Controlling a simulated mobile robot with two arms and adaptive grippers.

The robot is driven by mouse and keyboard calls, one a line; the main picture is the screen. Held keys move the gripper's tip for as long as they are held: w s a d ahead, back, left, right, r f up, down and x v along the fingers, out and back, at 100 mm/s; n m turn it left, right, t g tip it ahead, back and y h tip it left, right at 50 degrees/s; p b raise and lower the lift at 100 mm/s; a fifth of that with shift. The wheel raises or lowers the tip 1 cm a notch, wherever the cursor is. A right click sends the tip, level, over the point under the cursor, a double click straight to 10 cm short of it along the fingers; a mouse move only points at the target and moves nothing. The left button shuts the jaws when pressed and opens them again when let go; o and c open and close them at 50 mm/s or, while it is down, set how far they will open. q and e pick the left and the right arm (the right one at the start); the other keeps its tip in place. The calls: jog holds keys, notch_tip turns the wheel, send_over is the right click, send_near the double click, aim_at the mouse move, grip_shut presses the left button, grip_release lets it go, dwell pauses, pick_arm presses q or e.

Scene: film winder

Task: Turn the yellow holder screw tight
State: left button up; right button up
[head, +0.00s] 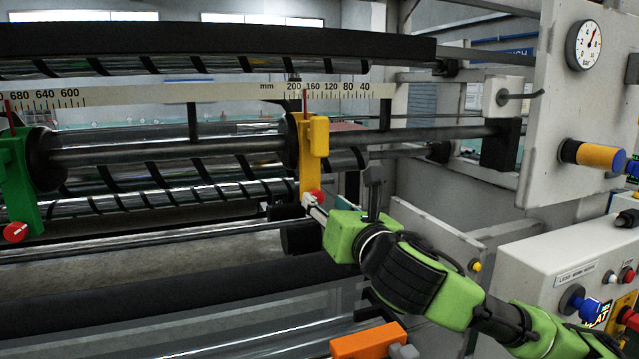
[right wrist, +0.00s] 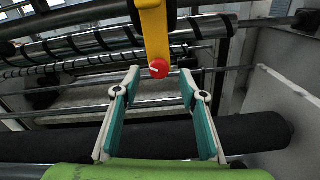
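The yellow holder (head: 314,155) hangs on the horizontal bar below the ruler, at the centre of the head view. Its red screw (head: 317,196) is at its lower end. In the right wrist view the holder (right wrist: 154,30) comes down from the top, and the round red screw (right wrist: 159,69) shows a pale line on its face. My right gripper (head: 312,206) is at the screw. In the right wrist view its two fingers (right wrist: 160,76) are open, one on each side of the screw, with visible gaps. My left gripper is not in view.
A green holder (head: 20,185) with its own red screw (head: 15,232) is at the far left. Rollers and bars cross behind and below my right gripper. An orange block (head: 370,342) is low in front. A control panel (head: 570,265) stands at the right.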

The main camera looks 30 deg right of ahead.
aim_at(318, 198)
jog(key=x, duration=0.3)
jog(key=shift+p, duration=0.35)
jog(key=shift+w+d, duration=0.1)
jog(key=shift+w, duration=0.45)
jog(key=shift+f, duration=0.1)
grip_shut()
